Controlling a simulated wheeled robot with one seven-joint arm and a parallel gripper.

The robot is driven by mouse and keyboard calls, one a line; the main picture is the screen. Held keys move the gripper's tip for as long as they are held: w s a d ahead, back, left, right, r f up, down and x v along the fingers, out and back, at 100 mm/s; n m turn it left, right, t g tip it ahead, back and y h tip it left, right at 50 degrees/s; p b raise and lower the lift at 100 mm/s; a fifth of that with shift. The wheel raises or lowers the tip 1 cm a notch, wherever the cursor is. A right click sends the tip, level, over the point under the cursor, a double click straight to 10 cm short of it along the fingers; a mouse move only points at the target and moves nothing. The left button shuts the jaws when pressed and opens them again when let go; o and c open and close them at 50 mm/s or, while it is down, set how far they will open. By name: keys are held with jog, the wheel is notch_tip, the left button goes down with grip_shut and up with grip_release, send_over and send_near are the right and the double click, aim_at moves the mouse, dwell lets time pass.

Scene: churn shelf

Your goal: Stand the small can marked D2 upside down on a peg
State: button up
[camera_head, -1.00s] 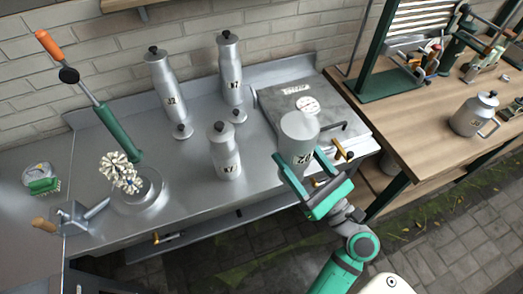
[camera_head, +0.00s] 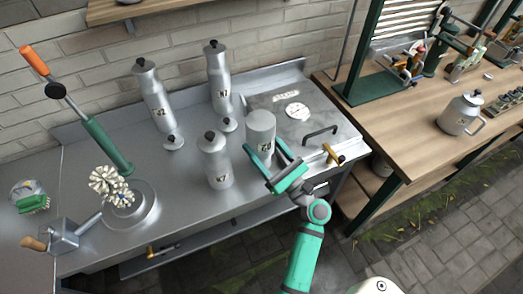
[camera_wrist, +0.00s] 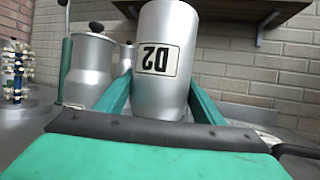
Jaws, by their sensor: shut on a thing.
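The small can marked D2 (camera_head: 260,127) is a plain silver cylinder. It also fills the middle of the wrist view (camera_wrist: 163,60), where its label reads upside down. My gripper (camera_head: 269,157) is shut on its lower part, with a green finger on each side in the wrist view (camera_wrist: 160,98). In the head view the can appears over the steel bench, just left of the grey flat-lidded unit. I cannot tell its height above the bench. I cannot make out a peg for certain.
A lidded can (camera_head: 215,160) stands just left of the held can. Two taller lidded cans (camera_head: 153,95) (camera_head: 219,78) stand behind, with small knobbed lids beside them. The flat-lidded unit (camera_head: 325,128) lies to the right. A wooden table (camera_head: 410,125) holds a jug (camera_head: 461,113) and a green-based rack (camera_head: 385,86).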

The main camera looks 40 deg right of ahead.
jog(key=shift+w+f, duration=0.2)
jog(key=shift+f, duration=1.55)
jog(key=shift+f, duration=0.1)
jog(key=o, duration=1.2)
jog(key=shift+c, duration=0.2)
send_near(268, 159)
jog(key=shift+w, duration=0.65)
